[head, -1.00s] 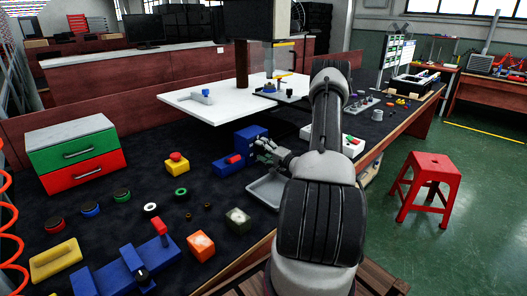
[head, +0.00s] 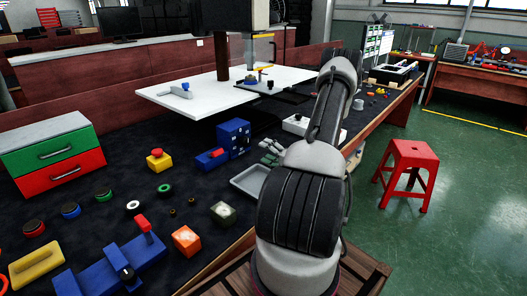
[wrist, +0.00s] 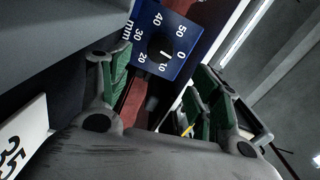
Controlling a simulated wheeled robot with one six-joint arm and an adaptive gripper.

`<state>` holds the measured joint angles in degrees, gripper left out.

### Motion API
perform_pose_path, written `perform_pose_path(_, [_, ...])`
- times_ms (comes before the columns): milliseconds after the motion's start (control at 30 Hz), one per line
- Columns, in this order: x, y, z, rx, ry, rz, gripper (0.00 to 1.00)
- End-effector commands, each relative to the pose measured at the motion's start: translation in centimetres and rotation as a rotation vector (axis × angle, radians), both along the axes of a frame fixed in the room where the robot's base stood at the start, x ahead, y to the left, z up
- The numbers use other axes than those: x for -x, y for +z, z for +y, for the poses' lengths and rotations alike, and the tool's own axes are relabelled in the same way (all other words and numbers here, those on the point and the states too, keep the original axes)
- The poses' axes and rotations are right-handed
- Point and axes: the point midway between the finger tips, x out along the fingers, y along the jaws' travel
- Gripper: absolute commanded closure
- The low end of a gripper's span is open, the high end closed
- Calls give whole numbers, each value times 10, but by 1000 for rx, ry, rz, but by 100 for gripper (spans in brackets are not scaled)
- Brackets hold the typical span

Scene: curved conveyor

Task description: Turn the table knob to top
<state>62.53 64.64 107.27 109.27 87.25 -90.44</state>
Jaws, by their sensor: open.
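The table knob (wrist: 157,46) is a round black dial on a blue panel (wrist: 185,35) in the wrist view. A ring of numbers from 0 to 50, with "mm", surrounds it. Its short white mark points between 0 and 10. My gripper (wrist: 160,88) is open and empty, with green-padded fingers at left and right; the knob shows beyond the gap, apart from the fingers. In the head view the blue box (head: 233,129) stands on the dark bench, and my gripper (head: 270,152) is just right of it. The knob is too small to read there.
A blue block with a red lever (head: 215,154) adjoins the box. A grey tray (head: 249,181) lies in front, and a raised white table (head: 205,106) is behind. A white plate numbered 35 (wrist: 22,145) is close at left in the wrist view.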

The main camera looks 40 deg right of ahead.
Motion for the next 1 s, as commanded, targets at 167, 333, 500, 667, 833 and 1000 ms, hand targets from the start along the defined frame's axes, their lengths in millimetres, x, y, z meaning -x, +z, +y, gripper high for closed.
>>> perform_pose_path(167, [0,0,0,0,0,0,37])
perform_pose_path(333, [-3,0,0,-85,1,12,37])
perform_pose_path(500, [-12,1,1,-416,-1,59,37])
perform_pose_path(667, [-23,1,3,-826,0,117,37])
perform_pose_path(833, [-34,2,5,-1215,-1,171,37])
perform_pose_path(1000, [-40,2,6,-1467,-1,206,37])
